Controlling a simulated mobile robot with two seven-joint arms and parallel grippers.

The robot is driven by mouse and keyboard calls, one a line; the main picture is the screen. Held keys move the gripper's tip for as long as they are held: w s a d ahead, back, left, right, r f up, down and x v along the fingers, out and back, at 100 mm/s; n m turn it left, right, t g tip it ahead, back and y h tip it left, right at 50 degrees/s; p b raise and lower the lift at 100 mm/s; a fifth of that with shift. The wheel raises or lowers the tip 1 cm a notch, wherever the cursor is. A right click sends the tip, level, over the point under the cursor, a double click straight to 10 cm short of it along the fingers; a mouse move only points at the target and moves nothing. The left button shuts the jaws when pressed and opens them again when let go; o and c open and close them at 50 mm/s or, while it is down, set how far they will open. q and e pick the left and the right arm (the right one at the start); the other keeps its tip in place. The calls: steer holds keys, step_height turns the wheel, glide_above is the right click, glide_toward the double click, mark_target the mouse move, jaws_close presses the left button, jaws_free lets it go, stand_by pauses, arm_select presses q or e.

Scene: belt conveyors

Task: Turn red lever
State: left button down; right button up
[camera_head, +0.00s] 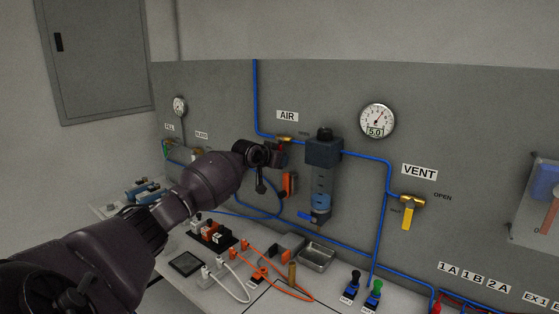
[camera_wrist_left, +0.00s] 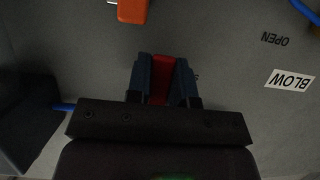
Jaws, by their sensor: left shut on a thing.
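The red lever (camera_wrist_left: 160,82) shows in the left wrist view between the two blue-grey fingers of my left gripper (camera_wrist_left: 164,75). The gripper is shut on it. Only a narrow red strip of the lever shows; the fingers hide its sides. In the head view my left gripper (camera_head: 279,155) is at the wall panel, just below the AIR label and left of the blue filter unit. There the arm and gripper hide most of the red lever. My right gripper is not in view.
An orange block (camera_head: 290,183) is close below the gripper. The filter unit (camera_head: 323,152) stands to its right, with blue pipes around. A BLOW label (camera_wrist_left: 288,79) is on the panel. A yellow VENT lever (camera_head: 407,217) is farther right. Cables and a metal tray (camera_head: 316,257) lie on the bench.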

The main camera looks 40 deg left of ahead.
arm_select(q)
steer(key=c, duration=1)
jaws_free()
steer(key=v, duration=1.1)
steer(key=shift+b, duration=0.4)
